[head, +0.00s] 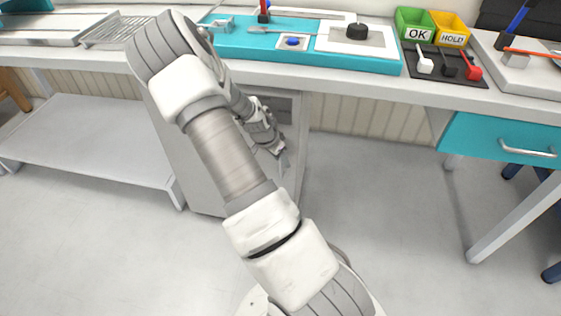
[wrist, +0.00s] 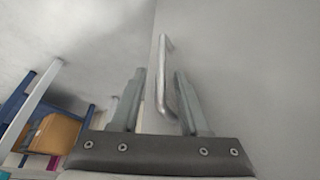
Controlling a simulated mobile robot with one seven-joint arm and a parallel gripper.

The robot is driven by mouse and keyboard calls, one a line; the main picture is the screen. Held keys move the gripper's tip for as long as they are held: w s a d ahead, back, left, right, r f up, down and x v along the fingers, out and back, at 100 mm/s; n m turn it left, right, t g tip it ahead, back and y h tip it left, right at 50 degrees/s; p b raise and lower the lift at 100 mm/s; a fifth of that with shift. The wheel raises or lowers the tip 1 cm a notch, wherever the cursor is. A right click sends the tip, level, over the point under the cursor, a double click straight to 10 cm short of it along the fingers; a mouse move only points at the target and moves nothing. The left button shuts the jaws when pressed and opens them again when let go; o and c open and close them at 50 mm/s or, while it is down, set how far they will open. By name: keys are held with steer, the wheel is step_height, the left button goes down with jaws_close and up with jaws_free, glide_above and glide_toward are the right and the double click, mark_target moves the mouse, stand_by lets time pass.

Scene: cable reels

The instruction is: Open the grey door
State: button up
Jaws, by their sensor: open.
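The grey door (wrist: 245,70) fills the right of the wrist view as a plain grey panel. Its upright metal bar handle (wrist: 163,80) shows between the two fingers of my gripper (wrist: 160,76). The fingers are apart, one on each side of the bar as seen; I cannot tell whether either touches it. In the head view my gripper (head: 281,156) is at the grey cabinet (head: 194,180) under the bench. My arm hides much of the cabinet front and the handle there. I cannot tell whether the door is ajar.
The white bench (head: 340,75) above carries a teal tray (head: 265,46), a green bin (head: 414,26) and a yellow bin (head: 452,30). A low shelf (head: 85,140) stands left of the cabinet. A teal drawer (head: 490,142) is at the right. Floor (head: 400,190) right of the cabinet is clear.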

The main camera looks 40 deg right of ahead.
jaws_close()
stand_by(1.5)
